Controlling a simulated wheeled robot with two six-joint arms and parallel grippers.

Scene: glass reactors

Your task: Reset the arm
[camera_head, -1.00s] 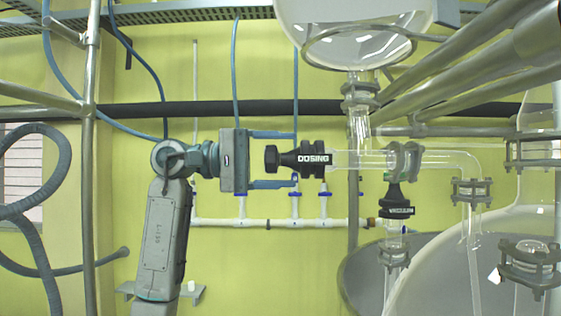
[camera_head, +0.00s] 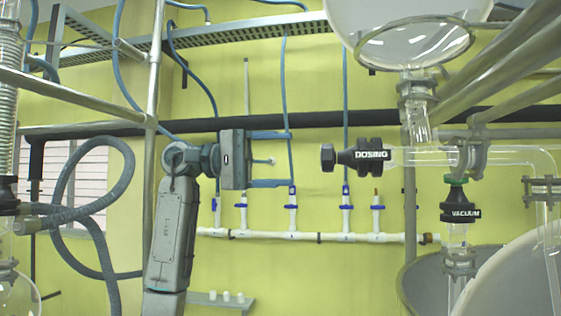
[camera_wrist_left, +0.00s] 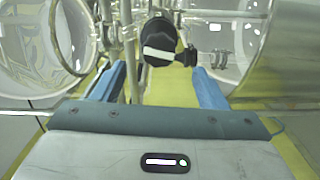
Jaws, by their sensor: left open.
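My left gripper (camera_head: 290,159) is open and empty, its two blue fingers pointing right. Its grey arm (camera_head: 172,235) rises from the bottom of the head view. The black DOSING valve (camera_head: 356,156) lies level to the right of the fingertips, with a clear gap between. In the left wrist view my left gripper (camera_wrist_left: 160,85) shows its two fingers apart, and the DOSING valve (camera_wrist_left: 160,40) shows ahead, beyond the space between them. My right gripper is not in view.
A glass vessel (camera_head: 410,45) in a metal ring hangs above the valves. Metal frame pipes (camera_head: 70,92) and looped grey hoses (camera_head: 90,200) stand at left. White wall piping (camera_head: 290,236) runs behind the gripper. A round grey vessel (camera_head: 425,280) is at lower right.

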